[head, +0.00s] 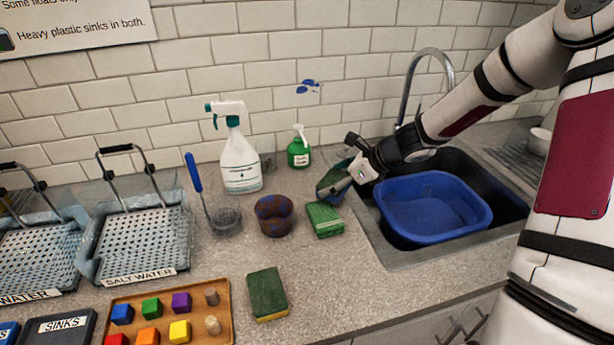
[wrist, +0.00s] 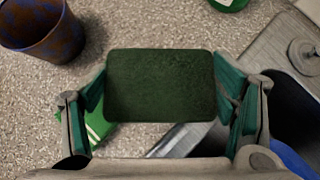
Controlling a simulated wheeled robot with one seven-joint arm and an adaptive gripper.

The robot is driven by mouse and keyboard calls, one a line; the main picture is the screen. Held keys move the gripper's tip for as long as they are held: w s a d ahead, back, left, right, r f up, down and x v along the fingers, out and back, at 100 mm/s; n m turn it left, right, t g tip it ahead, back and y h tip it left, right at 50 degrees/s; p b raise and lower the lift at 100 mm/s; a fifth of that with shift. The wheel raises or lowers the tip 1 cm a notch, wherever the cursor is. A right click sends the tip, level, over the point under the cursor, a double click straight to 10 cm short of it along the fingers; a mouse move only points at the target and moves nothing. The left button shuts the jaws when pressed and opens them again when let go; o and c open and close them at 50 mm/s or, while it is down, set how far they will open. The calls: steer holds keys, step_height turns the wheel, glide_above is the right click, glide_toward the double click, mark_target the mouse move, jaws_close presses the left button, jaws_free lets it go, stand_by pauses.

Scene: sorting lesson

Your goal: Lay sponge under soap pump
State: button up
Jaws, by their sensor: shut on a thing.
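My gripper (head: 340,180) is shut on a dark green sponge (wrist: 160,86), held by its two short sides above the counter, left of the sink. In the head view the held sponge (head: 329,182) is partly hidden by the fingers. The soap pump (head: 299,150), a small green bottle with a white top, stands on the counter near the tiled wall, behind and left of my gripper. Only its green edge (wrist: 229,3) shows at the top of the wrist view. Another green and yellow sponge (head: 267,294) lies on the counter near the front.
A green striped packet (head: 324,219) lies below my gripper. A brown and blue pot (head: 274,215) and a white spray bottle (head: 240,163) stand to the left. A blue basin (head: 433,232) sits in the sink on the right. A tray of coloured blocks (head: 218,327) is at front left.

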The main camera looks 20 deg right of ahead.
steer(key=w+a, duration=0.1)
steer(key=w, duration=0.2)
steer(key=w+a, duration=0.2)
steer(key=w, duration=0.2)
steer(key=w+a+f, duration=0.1)
steer(key=w, duration=0.2)
steer(key=shift+w+a, duration=0.2)
steer(key=shift+a, duration=0.1)
steer(key=shift+f, duration=1.85)
steer(key=shift+f, duration=0.1)
steer(key=o, duration=0.6)
steer(key=shift+o, duration=0.5)
steer(key=shift+d+r, duration=0.1)
steer(key=shift+r, duration=0.1)
